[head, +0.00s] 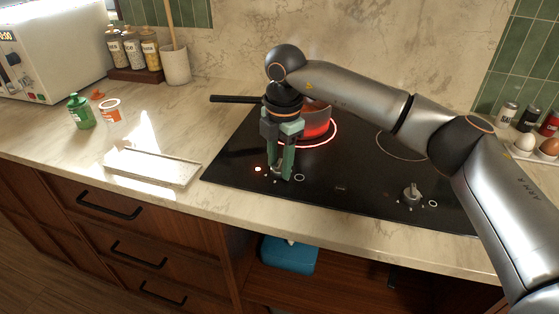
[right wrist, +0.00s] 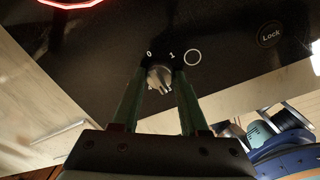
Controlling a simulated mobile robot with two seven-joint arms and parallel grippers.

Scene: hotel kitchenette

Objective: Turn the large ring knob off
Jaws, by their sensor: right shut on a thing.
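The black hob (head: 350,185) has a large ring (head: 333,128) that glows red, with a pan (head: 318,118) over it. My right gripper (head: 280,175) points down at the hob's front left, its green fingers shut on the large ring knob. In the right wrist view the grey knob (right wrist: 160,78) sits between the fingertips of the right gripper (right wrist: 160,85). The marks 0 and 1 and a circle outline show behind it; I cannot tell which mark the knob points to. My left gripper is not in view.
A second knob (head: 412,194) stands at the hob's front right. The pan's black handle (head: 236,99) points left. Eggs (head: 525,142) and spice jars stand far right.

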